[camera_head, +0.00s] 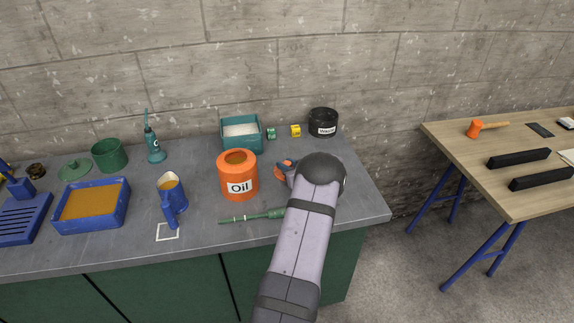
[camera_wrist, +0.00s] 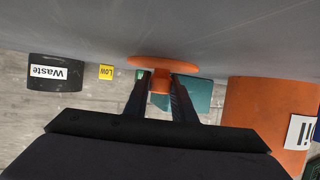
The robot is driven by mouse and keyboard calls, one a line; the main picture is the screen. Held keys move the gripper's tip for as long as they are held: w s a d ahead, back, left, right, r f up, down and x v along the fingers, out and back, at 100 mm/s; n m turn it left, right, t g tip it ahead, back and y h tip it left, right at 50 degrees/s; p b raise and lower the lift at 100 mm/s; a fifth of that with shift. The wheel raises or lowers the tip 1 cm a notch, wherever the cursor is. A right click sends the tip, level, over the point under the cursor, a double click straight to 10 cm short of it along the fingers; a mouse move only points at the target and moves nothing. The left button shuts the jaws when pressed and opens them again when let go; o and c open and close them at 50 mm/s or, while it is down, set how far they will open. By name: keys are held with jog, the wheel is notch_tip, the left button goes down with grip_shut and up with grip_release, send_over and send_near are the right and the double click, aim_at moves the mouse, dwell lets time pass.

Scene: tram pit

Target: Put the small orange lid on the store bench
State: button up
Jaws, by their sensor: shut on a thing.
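The small orange lid shows in the wrist view (camera_wrist: 163,63), with a disc and a short knob. My gripper (camera_wrist: 161,88) is shut on the knob. In the head view the lid (camera_head: 283,164) is partly hidden by my gripper (camera_head: 287,170), just right of the orange Oil tin (camera_head: 238,181). The tin's top is open. The lid is over or on the grey-topped bench (camera_head: 350,195); I cannot tell whether it touches. No label shows which surface is the store bench.
A black Waste tub (camera_head: 323,122), a yellow block (camera_head: 295,131) and a teal bin (camera_head: 241,134) stand behind. A green tool (camera_head: 250,216) lies in front. At the right, a wooden trestle table (camera_head: 480,165) holds an orange mallet (camera_head: 477,129) and black bars (camera_head: 519,159).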

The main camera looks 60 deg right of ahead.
jog(key=o, duration=1.1)
jog(key=shift+c, duration=0.2)
jog(key=shift+r, duration=0.25)
jog(key=shift+s+a+r, duration=0.1)
jog(key=shift+s+a, duration=0.15)
jog(key=shift+s, duration=0.35)
jog(key=b+v, duration=0.1)
jog(key=v, duration=0.9)
jog(key=shift+s+a+r+b, duration=0.15)
jog(key=shift+s+a+b, duration=0.1)
jog(key=shift+b, duration=0.15)
